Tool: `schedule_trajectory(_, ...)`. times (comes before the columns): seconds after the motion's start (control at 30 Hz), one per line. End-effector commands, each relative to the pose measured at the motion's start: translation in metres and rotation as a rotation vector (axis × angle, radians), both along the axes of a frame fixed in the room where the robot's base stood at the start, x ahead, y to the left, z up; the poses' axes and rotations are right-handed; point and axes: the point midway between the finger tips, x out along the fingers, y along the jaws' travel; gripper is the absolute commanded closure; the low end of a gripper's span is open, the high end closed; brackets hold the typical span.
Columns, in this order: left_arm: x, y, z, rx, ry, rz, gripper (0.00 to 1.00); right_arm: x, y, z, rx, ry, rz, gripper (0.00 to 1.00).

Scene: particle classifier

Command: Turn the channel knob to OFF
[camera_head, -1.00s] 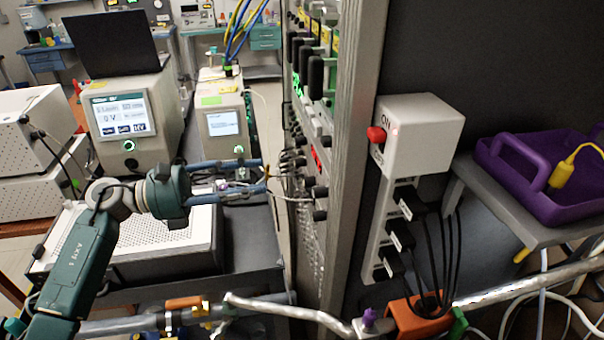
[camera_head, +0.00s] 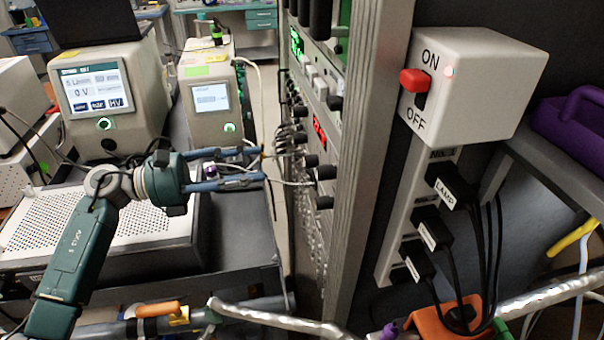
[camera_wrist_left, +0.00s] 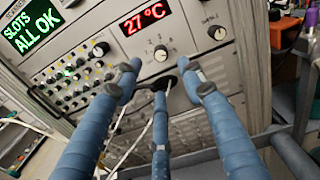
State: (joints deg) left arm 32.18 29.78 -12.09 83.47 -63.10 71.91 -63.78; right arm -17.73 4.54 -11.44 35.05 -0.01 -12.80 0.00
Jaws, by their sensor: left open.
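The rack front (camera_head: 318,230) shows at a steep angle in the head view, with several black knobs (camera_head: 325,172) sticking out. In the left wrist view, a knob with small figures around it (camera_wrist_left: 161,54) sits under the red 27 °C display (camera_wrist_left: 152,20). A second pale knob (camera_wrist_left: 217,32) is to its right. I cannot read which is the channel knob or where it points. My left gripper (camera_head: 264,165) reaches toward the rack from the left. Its blue fingers, also in the left wrist view (camera_wrist_left: 162,76), are spread and hold nothing.
A white box with a red switch (camera_head: 415,82) marked ON and OFF hangs right of the rack post. Black plugs (camera_head: 450,188) and cables are below it. Two instruments with screens (camera_head: 92,90) stand left. Thin cables (camera_wrist_left: 132,145) run near my fingers in the left wrist view.

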Motion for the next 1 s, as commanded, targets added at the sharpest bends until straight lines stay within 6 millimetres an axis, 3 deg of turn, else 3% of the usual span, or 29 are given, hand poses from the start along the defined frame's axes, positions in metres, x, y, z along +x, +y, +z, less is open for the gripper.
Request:
schedule_trajectory(0.17, 0.002, -0.010, -0.002, -0.002, 0.000, -0.002, 0.60, 0.013, 0.001, 0.002, 0.002, -0.019, 0.000, 0.60)
schedule_trajectory(0.63, 0.019, -0.090, 0.000, -0.003, 0.000, -0.001, 0.60, 0.017, 0.001, 0.033, 0.003, -0.026, 0.001, 0.60)
schedule_trajectory(0.8, 0.021, -0.104, -0.003, -0.001, 0.001, -0.001, 0.60, 0.015, 0.001, 0.036, 0.002, -0.023, 0.001, 0.60)
schedule_trajectory(1.0, 0.022, -0.106, -0.004, 0.000, -0.001, 0.000, 0.60, 0.013, 0.000, 0.036, 0.001, -0.020, 0.001, 0.60)
